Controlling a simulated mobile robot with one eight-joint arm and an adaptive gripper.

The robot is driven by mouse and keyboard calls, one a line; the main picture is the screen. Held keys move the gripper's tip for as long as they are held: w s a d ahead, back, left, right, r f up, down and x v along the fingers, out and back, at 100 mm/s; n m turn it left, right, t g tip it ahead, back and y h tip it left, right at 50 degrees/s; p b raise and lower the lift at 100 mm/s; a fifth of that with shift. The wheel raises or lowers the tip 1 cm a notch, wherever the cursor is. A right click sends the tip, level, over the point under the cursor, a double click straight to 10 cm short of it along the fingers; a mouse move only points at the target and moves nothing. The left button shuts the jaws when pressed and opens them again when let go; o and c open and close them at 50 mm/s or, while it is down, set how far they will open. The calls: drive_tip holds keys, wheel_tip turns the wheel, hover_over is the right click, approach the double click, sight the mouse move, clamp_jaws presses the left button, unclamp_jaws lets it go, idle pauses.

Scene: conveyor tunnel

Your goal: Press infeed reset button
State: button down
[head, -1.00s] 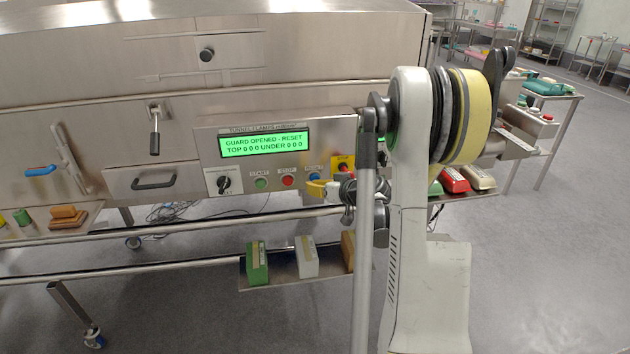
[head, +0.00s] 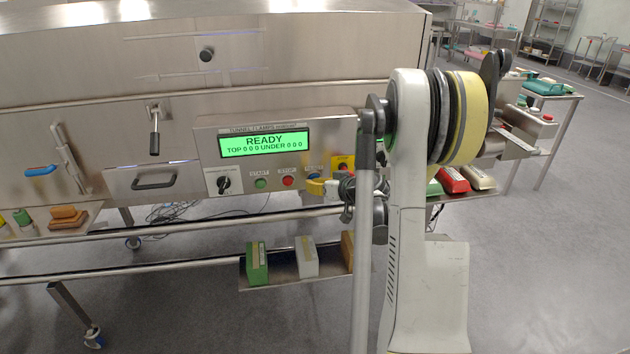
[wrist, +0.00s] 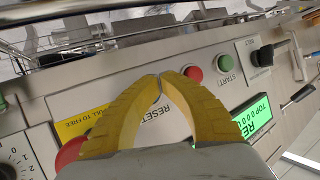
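The control panel (head: 210,150) has a green display (head: 250,144) that reads READY, with TOP 0 0 0 UNDER 0 0 0 below. Below it is a row of controls. My gripper (head: 314,187) is at the blue reset button's place, right of the red stop button (head: 288,181). In the wrist view its yellow fingers (wrist: 160,77) meet at the tips, with nothing seen between them. The RESET label (wrist: 158,112) shows between the fingers.
The green start button (head: 260,183) and a black selector (head: 223,183) are left of stop. Right of the reset place is a yellow plate (wrist: 85,124) with a red mushroom button (wrist: 68,152). A rail (head: 200,224) runs below the panel.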

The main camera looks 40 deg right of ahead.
idle(0.5)
drive_tip(key=shift+s+a, duration=0.45)
drive_tip(key=shift+s, duration=0.3)
drive_tip(key=shift+s, duration=0.15)
drive_tip(key=shift+s+a+b, duration=0.35)
drive_tip(key=shift+s+a, duration=0.3)
drive_tip(key=shift+s, duration=0.35)
drive_tip(key=shift+s+a+b, duration=0.3)
drive_tip(key=shift+s+a, duration=0.35)
drive_tip(key=shift+s, duration=0.35)
